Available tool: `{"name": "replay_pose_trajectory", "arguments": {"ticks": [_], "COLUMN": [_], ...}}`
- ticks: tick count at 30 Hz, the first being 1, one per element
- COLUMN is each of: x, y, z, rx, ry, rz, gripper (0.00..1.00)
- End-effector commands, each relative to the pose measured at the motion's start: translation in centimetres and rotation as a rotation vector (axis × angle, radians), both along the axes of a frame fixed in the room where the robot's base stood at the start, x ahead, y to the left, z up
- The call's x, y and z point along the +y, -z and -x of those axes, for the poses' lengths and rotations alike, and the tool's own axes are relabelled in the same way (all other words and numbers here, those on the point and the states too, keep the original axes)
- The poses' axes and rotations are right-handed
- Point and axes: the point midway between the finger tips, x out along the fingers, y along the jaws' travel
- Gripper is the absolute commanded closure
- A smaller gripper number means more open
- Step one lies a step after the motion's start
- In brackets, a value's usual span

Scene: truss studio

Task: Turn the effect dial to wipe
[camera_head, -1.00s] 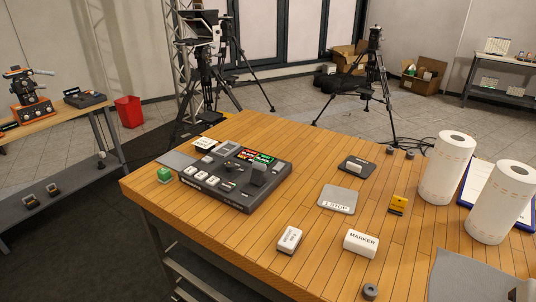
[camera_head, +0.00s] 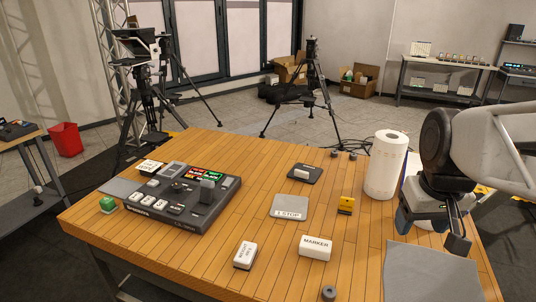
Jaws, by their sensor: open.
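The dark control console (camera_head: 160,222) sits at the left of the wooden table. It bears white keys, a small dark round knob (camera_head: 178,187), a raised grey lever (camera_head: 206,193) and lit red and green screens (camera_head: 205,174). The knob looks like the effect dial, but its markings are too small to read, so I cannot tell its setting. My gripper (camera_head: 432,228) is at the right of the table, fingers down above the grey cloth, open and far from the console. Nothing shows between its fingers.
A paper roll (camera_head: 385,165) stands just left of my gripper. A grey cloth (camera_head: 430,275) lies at the front right.

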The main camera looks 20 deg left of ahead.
Motion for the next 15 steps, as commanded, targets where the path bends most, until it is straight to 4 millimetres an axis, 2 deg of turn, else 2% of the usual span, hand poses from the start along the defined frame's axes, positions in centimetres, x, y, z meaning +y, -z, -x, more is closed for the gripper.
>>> {"name": "replay_pose_trajectory", "arguments": {"ticks": [3,8,15], "x": [2.4,5.7,11.3], "y": [-0.6,-1.2,-1.7], "z": [-2.5,-5.6,-10.0], "rx": [0.011,0.023,0.037], "ry": [-0.075,-0.176,-0.325], "rz": [0.008,0.019,0.035], "gripper": [0.37,0.37,0.37]}}
